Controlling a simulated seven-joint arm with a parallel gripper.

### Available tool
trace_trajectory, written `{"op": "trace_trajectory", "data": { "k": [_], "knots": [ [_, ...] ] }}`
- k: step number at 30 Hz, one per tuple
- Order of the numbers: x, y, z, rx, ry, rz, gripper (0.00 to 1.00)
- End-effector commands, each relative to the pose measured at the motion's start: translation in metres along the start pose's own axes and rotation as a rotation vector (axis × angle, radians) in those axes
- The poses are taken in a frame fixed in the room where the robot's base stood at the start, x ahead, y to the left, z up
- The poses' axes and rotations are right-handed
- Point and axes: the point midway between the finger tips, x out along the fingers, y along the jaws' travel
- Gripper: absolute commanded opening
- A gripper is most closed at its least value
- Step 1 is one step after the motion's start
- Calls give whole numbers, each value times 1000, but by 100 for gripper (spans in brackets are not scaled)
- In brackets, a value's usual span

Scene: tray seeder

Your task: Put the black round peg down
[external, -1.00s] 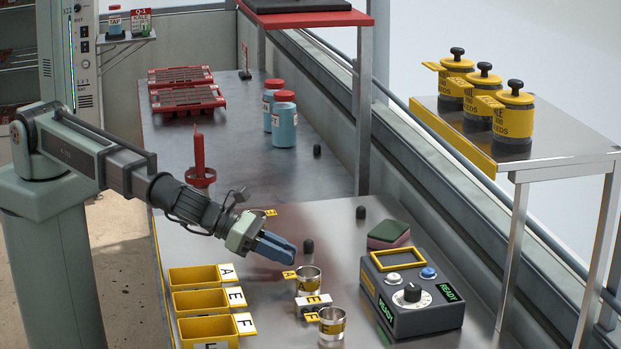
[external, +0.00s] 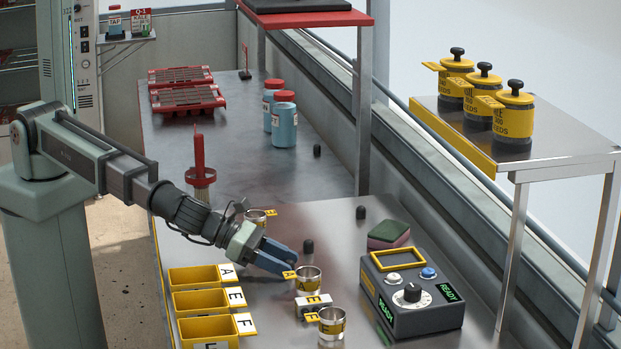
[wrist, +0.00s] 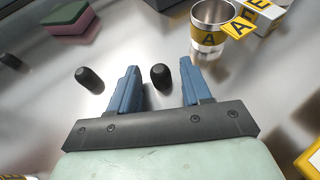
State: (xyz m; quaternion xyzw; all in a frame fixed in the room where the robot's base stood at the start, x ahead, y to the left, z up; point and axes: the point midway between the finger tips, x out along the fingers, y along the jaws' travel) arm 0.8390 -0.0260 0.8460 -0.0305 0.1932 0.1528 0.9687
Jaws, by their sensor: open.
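A black round peg (wrist: 160,76) sits between the fingers of my gripper (wrist: 159,66) in the wrist view, with a gap on each side. My gripper (external: 293,263) is open, low over the bench beside the cup marked A (external: 308,283). In the external view the fingers appear to hide this peg. A similar black peg (external: 308,246) stands on the bench just beyond the fingers; the wrist view appears to show it to the left (wrist: 90,80). Other black pegs stand farther back (external: 360,212) and near the blue bottles (external: 317,151).
A second metal cup (external: 332,324) and a small lettered block (external: 314,306) are near cup A. A control box (external: 410,310) and a green-pink sponge (external: 388,235) are at right. Yellow bins (external: 193,300) stand left. A red spindle (external: 199,160) stands behind my arm.

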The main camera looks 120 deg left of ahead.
Motion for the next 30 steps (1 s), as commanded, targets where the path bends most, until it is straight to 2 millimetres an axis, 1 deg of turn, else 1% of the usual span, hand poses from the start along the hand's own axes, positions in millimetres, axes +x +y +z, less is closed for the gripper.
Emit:
{"op": "trace_trajectory", "data": {
  "k": [5,8,21,25,30],
  "knots": [
    [-1,0,2,0,0,0,48],
    [-12,1,2,0,0,-1,48],
    [-91,1,1,0,-1,-2,48],
    [-107,1,2,0,0,-1,48],
    [-119,0,2,0,0,-1,48]
  ]
}}
